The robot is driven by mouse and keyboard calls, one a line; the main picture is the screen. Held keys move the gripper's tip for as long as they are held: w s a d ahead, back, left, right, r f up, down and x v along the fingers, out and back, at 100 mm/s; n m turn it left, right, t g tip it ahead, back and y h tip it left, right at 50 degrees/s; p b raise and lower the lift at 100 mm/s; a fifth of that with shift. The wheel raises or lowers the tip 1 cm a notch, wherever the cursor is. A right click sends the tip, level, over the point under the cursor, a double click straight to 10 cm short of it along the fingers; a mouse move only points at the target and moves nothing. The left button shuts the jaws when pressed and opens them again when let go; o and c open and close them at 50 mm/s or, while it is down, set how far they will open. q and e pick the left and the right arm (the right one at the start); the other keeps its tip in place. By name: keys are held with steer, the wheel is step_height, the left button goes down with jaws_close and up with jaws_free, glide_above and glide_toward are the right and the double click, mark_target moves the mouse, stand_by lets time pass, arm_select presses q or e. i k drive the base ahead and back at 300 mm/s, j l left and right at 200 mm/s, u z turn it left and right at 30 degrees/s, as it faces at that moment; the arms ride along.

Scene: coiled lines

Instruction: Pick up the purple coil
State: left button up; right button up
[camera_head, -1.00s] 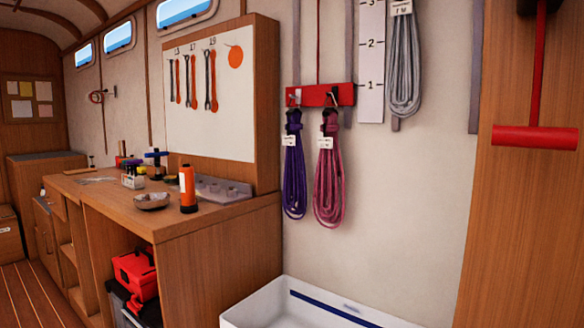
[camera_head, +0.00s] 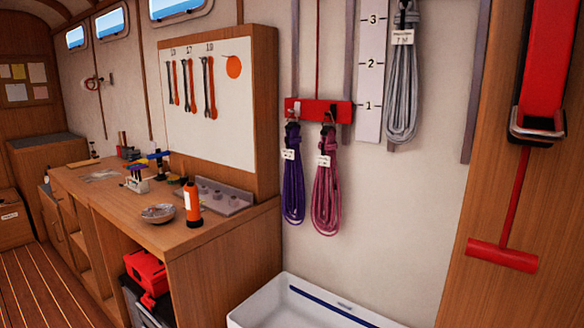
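The purple coil (camera_head: 293,190) hangs from the left hook of a red hook rail (camera_head: 318,110) on the wall, near the picture's middle. It is a long dark purple loop with a white tag near its top. A magenta-pink coil (camera_head: 326,200), also tagged, hangs close beside it on the right. Neither of my grippers is in view.
A grey coil (camera_head: 402,90) hangs higher to the right by a numbered strip. A white bin (camera_head: 300,305) stands below the coils. A wooden workbench (camera_head: 225,235) is at left. A red T-handle (camera_head: 502,255) hangs at right.

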mark_target(293, 198)
steer(key=i+j, duration=0.15)
steer(key=j, duration=0.2)
steer(key=i+j, duration=0.15)
steer(key=j, duration=0.2)
steer(key=i+j, duration=0.15)
steer(key=j, duration=0.2)
steer(key=i+j, duration=0.15)
steer(key=j, duration=0.15)
steer(key=j+u, duration=0.05)
